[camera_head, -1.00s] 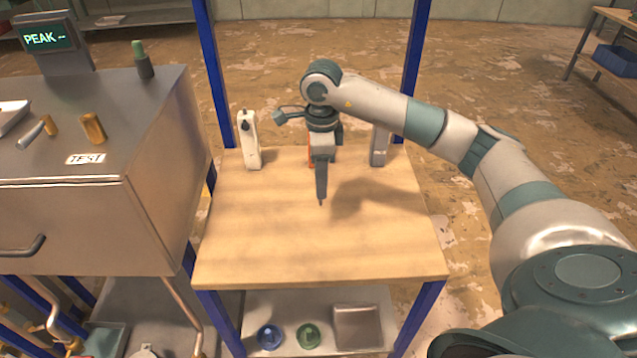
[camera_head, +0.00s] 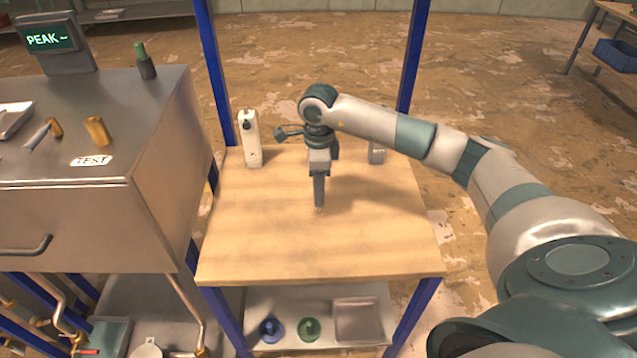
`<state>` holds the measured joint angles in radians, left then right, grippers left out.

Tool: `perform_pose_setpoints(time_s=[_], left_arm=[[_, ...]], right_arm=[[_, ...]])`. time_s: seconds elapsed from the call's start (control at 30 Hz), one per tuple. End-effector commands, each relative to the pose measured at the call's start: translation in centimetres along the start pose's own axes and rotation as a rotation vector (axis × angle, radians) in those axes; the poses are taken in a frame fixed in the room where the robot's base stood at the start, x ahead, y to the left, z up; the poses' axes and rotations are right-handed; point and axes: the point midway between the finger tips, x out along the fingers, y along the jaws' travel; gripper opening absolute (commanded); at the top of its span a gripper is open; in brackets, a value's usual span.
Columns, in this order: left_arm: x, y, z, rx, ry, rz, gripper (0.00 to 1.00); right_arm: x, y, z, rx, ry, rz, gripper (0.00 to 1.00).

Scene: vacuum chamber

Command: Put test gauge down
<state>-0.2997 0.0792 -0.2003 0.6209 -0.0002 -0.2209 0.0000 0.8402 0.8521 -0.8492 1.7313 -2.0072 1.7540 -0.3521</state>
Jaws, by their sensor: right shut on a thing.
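My right gripper (camera_head: 319,192) points straight down over the middle of the wooden tabletop (camera_head: 260,230). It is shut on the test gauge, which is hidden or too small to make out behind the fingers. The fingertips are close to the wood; I cannot tell whether the gauge touches it. My left gripper is not in view.
Blue posts (camera_head: 215,70) rise at the back. A steel cabinet (camera_head: 110,210) stands left. The table's front is clear.

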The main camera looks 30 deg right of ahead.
Motion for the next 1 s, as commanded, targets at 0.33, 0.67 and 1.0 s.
perform_pose_setpoints(time_s=[0.33, 0.67, 1.0], left_arm=[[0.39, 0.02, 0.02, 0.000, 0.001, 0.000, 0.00], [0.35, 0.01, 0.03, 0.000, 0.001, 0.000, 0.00], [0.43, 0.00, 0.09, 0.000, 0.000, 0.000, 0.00]], right_arm=[[0.35, 0.00, 0.03, 0.000, -0.001, 0.000, 0.18], [0.30, 0.02, 0.03, 0.000, 0.000, 0.000, 0.62], [-0.45, -0.05, 0.07, 0.000, -0.001, -0.001, 0.62]])
